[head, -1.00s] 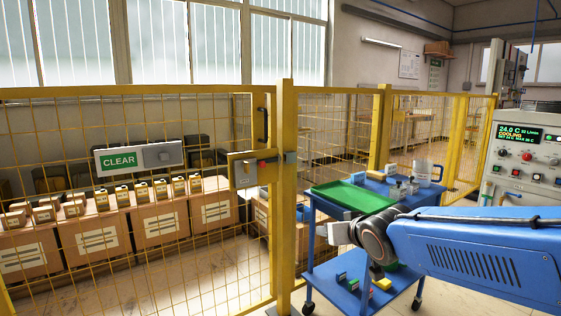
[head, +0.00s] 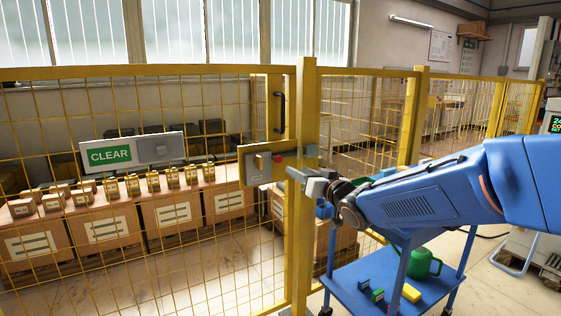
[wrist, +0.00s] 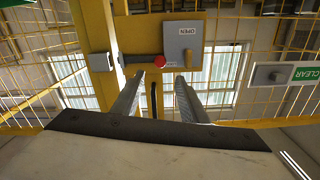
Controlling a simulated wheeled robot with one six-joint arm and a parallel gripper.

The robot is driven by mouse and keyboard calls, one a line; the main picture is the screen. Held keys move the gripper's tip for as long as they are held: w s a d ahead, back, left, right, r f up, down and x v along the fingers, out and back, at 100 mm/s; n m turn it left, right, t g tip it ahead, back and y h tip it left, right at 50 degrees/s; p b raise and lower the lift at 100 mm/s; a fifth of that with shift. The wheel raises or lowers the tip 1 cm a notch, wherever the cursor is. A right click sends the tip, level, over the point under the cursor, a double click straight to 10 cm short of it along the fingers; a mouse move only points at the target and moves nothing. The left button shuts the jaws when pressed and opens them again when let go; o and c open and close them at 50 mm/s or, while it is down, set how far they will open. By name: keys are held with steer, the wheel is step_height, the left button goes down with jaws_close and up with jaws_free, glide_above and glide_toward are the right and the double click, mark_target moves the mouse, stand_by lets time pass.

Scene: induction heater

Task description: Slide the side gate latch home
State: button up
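The side gate latch shows in the head view as a grey box (head: 257,168) on a yellow plate, with a red knob (head: 278,158) at its right. A grey keeper block (head: 311,151) sits on the yellow post. The wrist view is upside down; there the box (wrist: 183,42) has an inverted OPEN label, and the red knob (wrist: 160,61) ends a dark bar running towards the keeper (wrist: 100,62). Whether the bar enters the keeper is unclear. My gripper (wrist: 163,80) is open and empty, its fingers pointing at the latch, with the knob near the gap between their tips.
Yellow mesh fence and its post (head: 301,235) stand close to my gripper. A CLEAR sign (head: 110,155) hangs on the mesh to the left. A blue cart (head: 390,285) stands below my arm. Boxes (head: 108,232) with small containers line up behind the fence.

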mark_target(280, 160)
steer(key=x, duration=1.3)
steer(key=shift+w+a, duration=0.2)
steer(key=shift+a, duration=0.05)
jaws_close()
